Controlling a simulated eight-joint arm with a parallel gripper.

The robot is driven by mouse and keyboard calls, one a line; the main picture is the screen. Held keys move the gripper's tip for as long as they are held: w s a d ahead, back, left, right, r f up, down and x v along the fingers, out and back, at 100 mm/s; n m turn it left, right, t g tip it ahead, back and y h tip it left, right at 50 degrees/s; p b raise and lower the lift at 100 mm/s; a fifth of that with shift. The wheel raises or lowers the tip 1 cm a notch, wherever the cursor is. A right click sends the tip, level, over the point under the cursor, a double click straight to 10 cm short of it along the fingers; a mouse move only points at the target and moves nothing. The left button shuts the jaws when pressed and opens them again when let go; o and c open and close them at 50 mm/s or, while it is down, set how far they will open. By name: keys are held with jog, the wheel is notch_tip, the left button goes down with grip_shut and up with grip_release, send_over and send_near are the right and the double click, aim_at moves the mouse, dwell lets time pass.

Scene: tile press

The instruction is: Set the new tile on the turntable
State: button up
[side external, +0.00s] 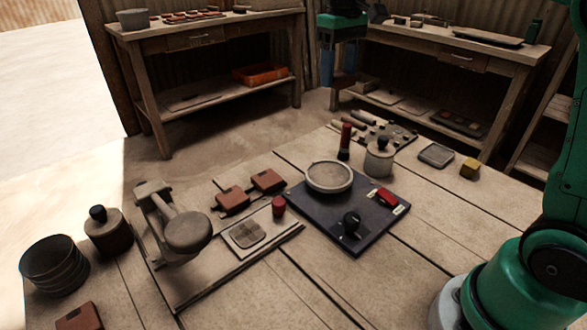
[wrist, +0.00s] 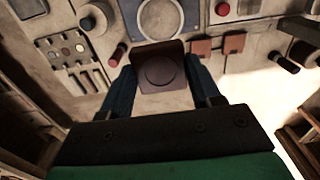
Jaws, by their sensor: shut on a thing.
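My gripper (wrist: 160,75) is shut on a square reddish-brown tile with a round raised mark, the new tile (wrist: 158,68), held between two blue fingers in the wrist view. In the side external view my gripper (side external: 337,72) hangs high near the back table, with the tile a small dark shape. The turntable (side external: 329,175) is a round pale disc with a light rim on a dark blue board (side external: 352,235). Its top looks empty. It also shows at the top of the wrist view (wrist: 160,17), partly cut off, apart from the held tile.
A black knob (side external: 351,222) is on the board. A press (side external: 186,232) and two brown tiles (side external: 268,180) are left.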

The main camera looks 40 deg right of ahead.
aim_at(329, 175)
notch_tip(329, 175, down, 19)
jog(key=shift+r, duration=0.1)
dwell(0.3)
jog(key=o, duration=1.3)
jog(key=shift+c, duration=0.2)
notch_tip(329, 175, up, 11)
jog(key=s+a+f+t, duration=0.1)
jog(key=s+a+t, duration=0.5)
jog(key=s, duration=0.3)
jog(key=shift+s+f+t, duration=0.15)
jog(key=shift+f+t, duration=0.25)
jog(key=shift+t, duration=0.2)
